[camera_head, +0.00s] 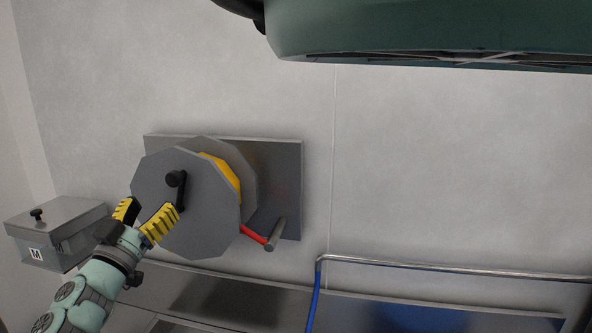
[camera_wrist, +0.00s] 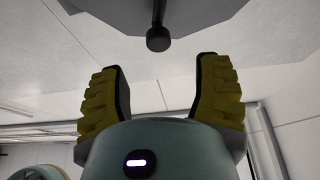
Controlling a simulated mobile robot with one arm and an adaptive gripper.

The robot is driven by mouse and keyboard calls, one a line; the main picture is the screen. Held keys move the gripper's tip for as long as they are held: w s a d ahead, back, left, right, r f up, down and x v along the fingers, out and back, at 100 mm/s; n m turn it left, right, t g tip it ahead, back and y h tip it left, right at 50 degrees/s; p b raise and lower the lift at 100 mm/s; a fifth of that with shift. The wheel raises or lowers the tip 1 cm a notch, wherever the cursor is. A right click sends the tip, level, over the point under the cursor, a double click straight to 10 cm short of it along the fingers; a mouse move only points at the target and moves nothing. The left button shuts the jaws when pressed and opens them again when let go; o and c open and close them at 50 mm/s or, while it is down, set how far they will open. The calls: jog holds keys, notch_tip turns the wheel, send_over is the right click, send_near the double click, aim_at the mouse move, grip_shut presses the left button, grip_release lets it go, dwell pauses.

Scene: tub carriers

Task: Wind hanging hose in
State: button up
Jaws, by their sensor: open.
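The hose reel (camera_head: 185,215) is mounted on a grey metal plate on the wall, with many-sided grey discs and a yellow band (camera_head: 222,175) between them. A black crank with a round knob (camera_head: 175,179) is on its front disc. My gripper (camera_head: 145,212) is open just below and left of the crank, its yellow ribbed fingers apart and empty. In the wrist view the knob (camera_wrist: 158,40) is ahead of the gap between the fingertips (camera_wrist: 160,70), not between them.
A red lever-like piece (camera_head: 254,234) and a grey peg (camera_head: 275,235) sit at the reel's lower right. A lidded metal box (camera_head: 60,225) marked M is at left. The metal rail (camera_head: 450,268) runs along the right. A dark green body (camera_head: 430,30) hangs overhead.

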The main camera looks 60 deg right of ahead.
aim_at(171, 181)
jog(key=p+x, duration=0.3)
jog(key=x, duration=0.4)
jog(key=shift+d+r+p, duration=0.2)
jog(key=shift+d+p, duration=0.05)
jog(key=shift+p, duration=0.1)
jog(key=shift+w+d+r, duration=0.1)
jog(key=shift+w+d, duration=0.05)
jog(key=shift+d, duration=0.5)
jog(key=shift+a, duration=0.1)
grip_shut()
